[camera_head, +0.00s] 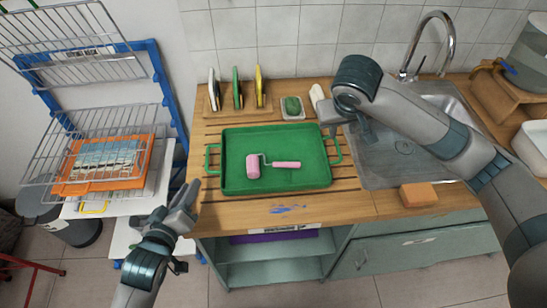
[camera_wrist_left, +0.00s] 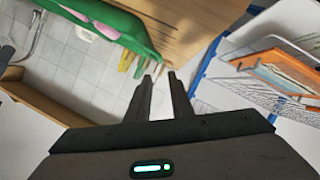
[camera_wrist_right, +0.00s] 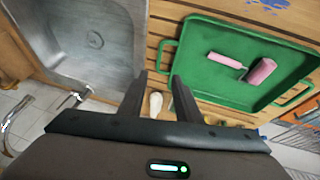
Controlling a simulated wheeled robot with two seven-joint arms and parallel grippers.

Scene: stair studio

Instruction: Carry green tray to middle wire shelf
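The green tray (camera_head: 300,137) lies flat on the wooden counter with a pink paint roller (camera_head: 286,164) in it. It also shows in the right wrist view (camera_wrist_right: 205,75). The wire rack at the left has an upper wire shelf (camera_head: 80,68) and a lower wire shelf (camera_head: 72,128) that shows above an orange tray (camera_head: 128,180). My left gripper (camera_head: 180,195) is open and empty, off the counter's front left edge, apart from the left handle (camera_head: 211,160). My right gripper (camera_head: 347,122) is open and empty, close to the right handle (camera_head: 334,145); contact cannot be told.
Upright coloured boards (camera_head: 237,88) stand in a holder behind the green tray, beside a dish with a green sponge (camera_head: 292,105). A steel sink (camera_head: 400,145) and an orange-brown block (camera_head: 419,195) are at the right. The rack has a blue frame (camera_head: 165,85).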

